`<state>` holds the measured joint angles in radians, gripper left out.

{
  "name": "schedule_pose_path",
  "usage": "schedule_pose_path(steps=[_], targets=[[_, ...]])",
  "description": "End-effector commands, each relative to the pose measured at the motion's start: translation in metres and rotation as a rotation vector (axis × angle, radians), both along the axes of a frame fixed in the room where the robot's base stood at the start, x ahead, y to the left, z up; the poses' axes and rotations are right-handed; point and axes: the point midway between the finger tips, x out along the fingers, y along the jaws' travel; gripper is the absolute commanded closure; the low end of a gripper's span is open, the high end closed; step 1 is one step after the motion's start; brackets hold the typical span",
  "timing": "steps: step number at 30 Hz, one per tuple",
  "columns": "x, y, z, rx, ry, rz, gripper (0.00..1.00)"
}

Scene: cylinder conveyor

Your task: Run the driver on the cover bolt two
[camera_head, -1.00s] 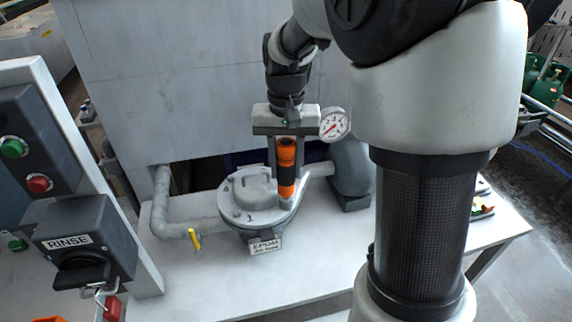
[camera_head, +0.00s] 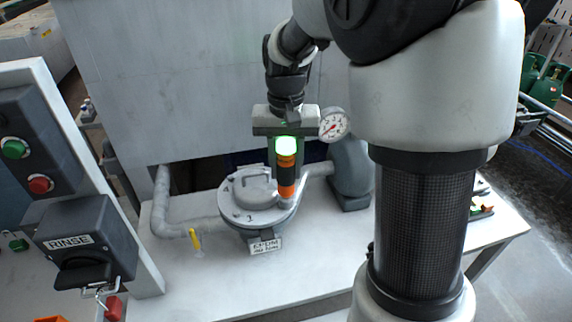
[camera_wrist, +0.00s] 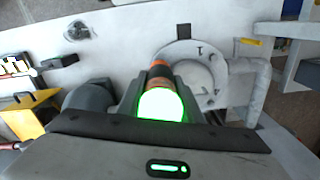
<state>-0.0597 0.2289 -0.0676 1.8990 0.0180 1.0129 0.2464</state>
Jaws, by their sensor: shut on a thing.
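My gripper (camera_head: 286,172) is shut on the orange and black driver (camera_head: 287,190), which stands upright with its lower end at the right side of the round grey cover (camera_head: 240,214). A bright green light glows at the driver's top; in the wrist view the driver (camera_wrist: 160,76) shows this glow between the fingers. The cover (camera_wrist: 190,50) has a raised handle, bolts near its rim and marked numbers. A "1" is readable at its front. The bolt under the driver's tip is hidden, so I cannot tell its number or the contact.
A pressure gauge (camera_head: 334,125) is just right of my gripper. Grey pipes (camera_head: 163,205) run left of the cover, with a yellow valve handle (camera_head: 195,240). A white tag (camera_head: 265,246) hangs in front. A RINSE switch box (camera_head: 85,240) stands left. The front table (camera_head: 340,265) is clear.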

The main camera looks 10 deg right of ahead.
Motion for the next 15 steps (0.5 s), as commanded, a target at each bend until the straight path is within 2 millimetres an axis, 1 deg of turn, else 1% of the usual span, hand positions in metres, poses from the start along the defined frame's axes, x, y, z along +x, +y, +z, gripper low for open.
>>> schedule_pose_path(steps=[5, 15], targets=[[-0.001, 0.000, 0.003, 0.000, 0.002, 0.000, 1.00], [0.000, 0.000, 0.024, 0.000, -0.001, 0.000, 1.00]])
